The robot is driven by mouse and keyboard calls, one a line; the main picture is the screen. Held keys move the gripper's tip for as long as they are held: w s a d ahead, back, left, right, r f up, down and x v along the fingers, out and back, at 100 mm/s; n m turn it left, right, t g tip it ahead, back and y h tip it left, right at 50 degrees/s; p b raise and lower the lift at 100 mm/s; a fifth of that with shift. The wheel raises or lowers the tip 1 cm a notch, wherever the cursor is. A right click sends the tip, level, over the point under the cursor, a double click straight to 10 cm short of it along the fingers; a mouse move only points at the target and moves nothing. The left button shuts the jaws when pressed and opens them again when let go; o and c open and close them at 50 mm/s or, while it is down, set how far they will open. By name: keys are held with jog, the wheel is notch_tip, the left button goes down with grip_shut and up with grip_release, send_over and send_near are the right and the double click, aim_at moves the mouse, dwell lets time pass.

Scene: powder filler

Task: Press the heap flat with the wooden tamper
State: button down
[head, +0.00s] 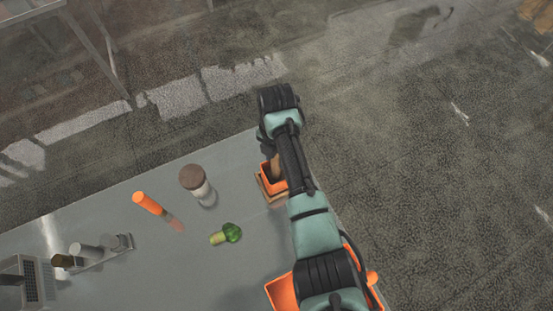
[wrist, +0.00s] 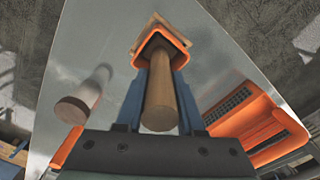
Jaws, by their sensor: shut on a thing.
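My gripper (wrist: 161,82) is shut on the wooden tamper (wrist: 160,104), a plain brown cylinder between its two blue fingers in the wrist view. The tamper's far end reaches to or into an orange open-topped box (wrist: 180,52), which sits on a pale wooden base (wrist: 155,20). In the head view, the orange box (head: 270,185) stands near the table's right edge under my wrist, and part of the tamper (head: 276,168) shows at it. The heap is hidden, and I cannot tell whether the tamper touches it.
A jar with a brown lid (head: 191,177) stands left of the box.

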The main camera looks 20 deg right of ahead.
jog(key=shift+r+p, duration=1.55)
jog(key=shift+r, duration=1.65)
jog(key=shift+r, duration=2.4)
